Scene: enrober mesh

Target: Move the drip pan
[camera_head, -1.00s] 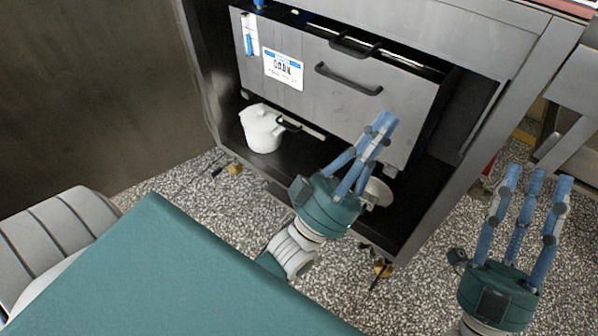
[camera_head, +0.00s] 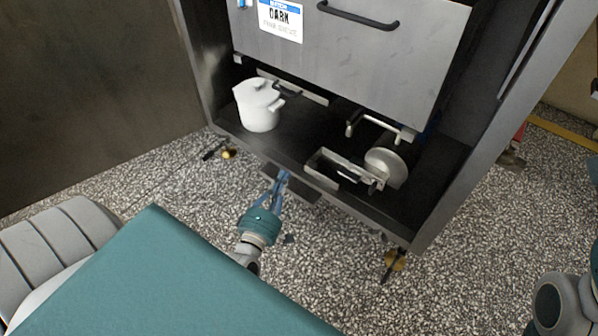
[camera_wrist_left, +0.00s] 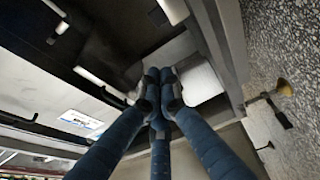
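A dark, flat piece (camera_head: 310,191) juts out low at the cabinet's front edge; it looks like the drip pan, but its far part is hidden. My left gripper (camera_head: 284,174) has its fingertips at this piece in the head view. My right gripper is out of view; only a part of my right arm shows at the lower right.
A white lidded pot (camera_head: 258,108) stands on the dark lower shelf. A metal frame with a round disc (camera_head: 386,168) is right of it. A grey panel with a handle (camera_head: 358,18) hangs above.

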